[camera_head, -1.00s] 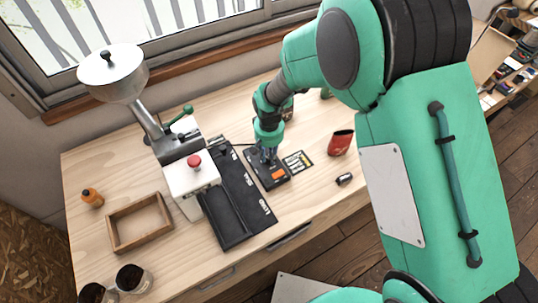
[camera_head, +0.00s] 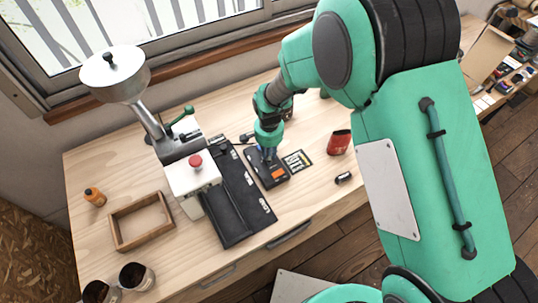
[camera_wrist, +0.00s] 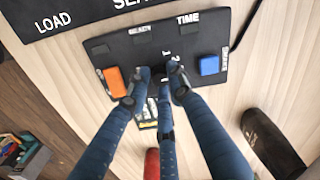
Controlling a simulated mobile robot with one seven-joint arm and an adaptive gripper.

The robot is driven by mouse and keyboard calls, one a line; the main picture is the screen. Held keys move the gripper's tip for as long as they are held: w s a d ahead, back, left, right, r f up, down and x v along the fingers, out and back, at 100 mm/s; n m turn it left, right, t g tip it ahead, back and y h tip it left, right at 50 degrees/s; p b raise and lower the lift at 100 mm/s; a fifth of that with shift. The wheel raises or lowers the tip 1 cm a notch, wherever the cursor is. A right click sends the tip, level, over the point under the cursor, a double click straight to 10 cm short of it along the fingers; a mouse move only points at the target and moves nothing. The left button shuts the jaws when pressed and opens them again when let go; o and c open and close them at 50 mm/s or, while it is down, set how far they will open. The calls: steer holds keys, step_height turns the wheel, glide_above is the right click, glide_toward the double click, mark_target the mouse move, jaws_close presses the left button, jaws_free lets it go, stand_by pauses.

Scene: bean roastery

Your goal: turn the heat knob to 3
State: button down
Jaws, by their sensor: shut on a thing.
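The heat knob is a small dark shape between my fingertips in the wrist view, mostly hidden by them. It sits on a black control panel (camera_wrist: 185,48), also in the head view (camera_head: 281,182), with dial marks 1 and 2 visible just beyond the fingers. The mark 3 and the knob's pointer cannot be made out. The panel carries an orange switch (camera_wrist: 115,82) to the left and a blue button (camera_wrist: 209,65) to the right. My gripper (camera_wrist: 158,84) is shut on the knob from above; it also shows in the head view (camera_head: 268,153).
A wooden tray (camera_head: 114,240) stands at left.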

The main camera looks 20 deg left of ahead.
stand_by(0.3)
steer(key=c, duration=1.5)
jaws_free()
steer(key=shift+c, duration=0.2)
steer(key=shift+r, duration=0.15)
step_height(320, 180, up, 12)
steer(key=shift+f, duration=0.2)
steer(key=shift+r, duration=0.1)
